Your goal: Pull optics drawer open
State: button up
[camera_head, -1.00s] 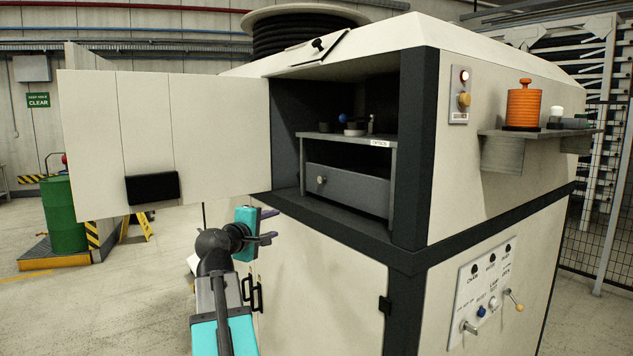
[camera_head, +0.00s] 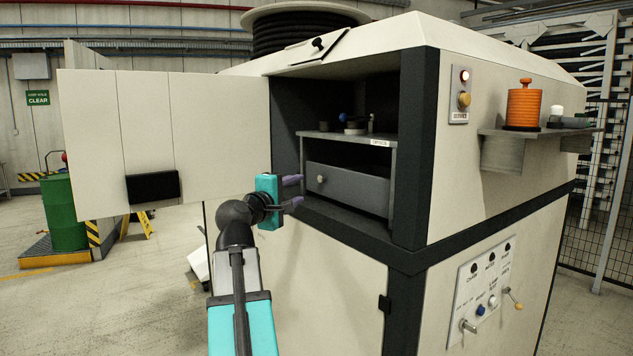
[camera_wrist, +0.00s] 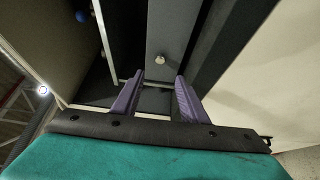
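The optics drawer (camera_head: 347,189) is a grey front with a small round knob (camera_head: 320,180) near its left end. It sits under a labelled shelf (camera_head: 345,139) inside the cabinet's open bay and looks shut. In the wrist view the drawer (camera_wrist: 174,30) runs up from the centre, with its knob (camera_wrist: 159,60) just beyond the fingertips. My gripper (camera_head: 298,190) is at the bay's opening, just left of the knob. Its two purple fingers are apart with nothing between them; the gap (camera_wrist: 158,82) lines up with the knob in the wrist view. The knob looks untouched.
The open white door (camera_head: 165,140) stands left of the bay, above my arm. A dark frame post (camera_head: 412,150) bounds the bay at right, and a dark sill (camera_head: 345,222) runs below. Small items, including a blue ball (camera_head: 343,117), stand on the shelf.

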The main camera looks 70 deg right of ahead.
aim_at(320, 180)
jog(key=d+p, duration=0.1)
jog(key=d, duration=0.3)
jog(key=s+d+p, duration=0.1)
jog(key=d, duration=0.8)
jog(key=shift+s+p, duration=0.15)
jog(key=shift+p, duration=0.25)
grip_shut()
